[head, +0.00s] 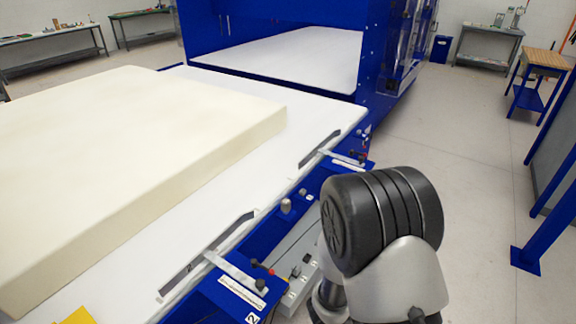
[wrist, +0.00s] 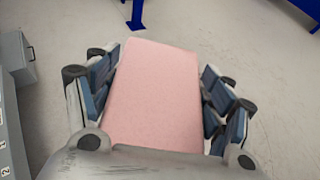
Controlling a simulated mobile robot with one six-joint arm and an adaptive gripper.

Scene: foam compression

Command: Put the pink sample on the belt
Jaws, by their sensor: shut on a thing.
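The pink sample (wrist: 153,95) is a pale pink block in the wrist view. My gripper (wrist: 160,95) is shut on it, with the padded fingers along its left and right sides. Grey floor shows beyond the block. In the head view the white belt (head: 225,180) runs from the front left toward the blue machine. My arm stands to the right of the belt's edge there. The gripper and the pink sample are not visible in the head view.
A large cream foam block (head: 130,150) covers much of the belt's left part. A bare white strip lies along its right side. Metal levers (head: 230,270) line the belt's right edge. The blue machine (head: 280,20) stands behind. Open floor (head: 440,140) lies to the right.

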